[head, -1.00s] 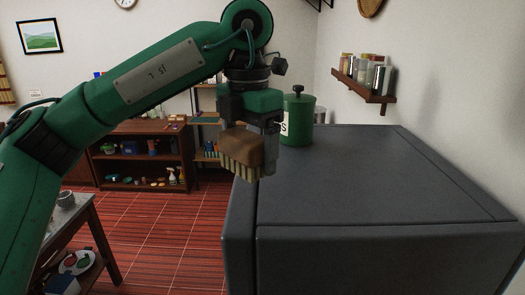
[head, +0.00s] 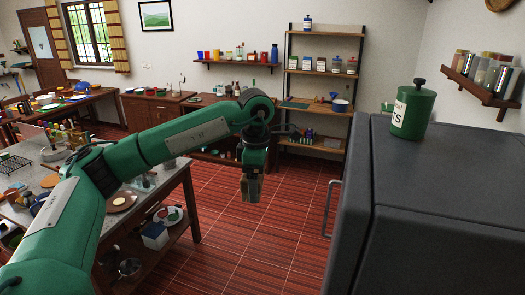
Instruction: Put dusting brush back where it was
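My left arm reaches in from the left in the head view, and its gripper (head: 251,190) hangs pointing down over the red floor, left of the dark grey cabinet. The dusting brush, a brown block with pale bristles in the earlier picture, was held between its fingers there. Now a small brownish piece shows at the fingers, most likely the brush seen at an angle, with its details too small to make out. My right gripper is out of view.
The dark grey cabinet (head: 445,215) fills the right, with a green canister (head: 413,110) on top. A stone counter (head: 150,190) with plates and jars stands left. A shelf rack (head: 320,68) and wooden cabinets stand behind. Open floor (head: 240,245) lies between.

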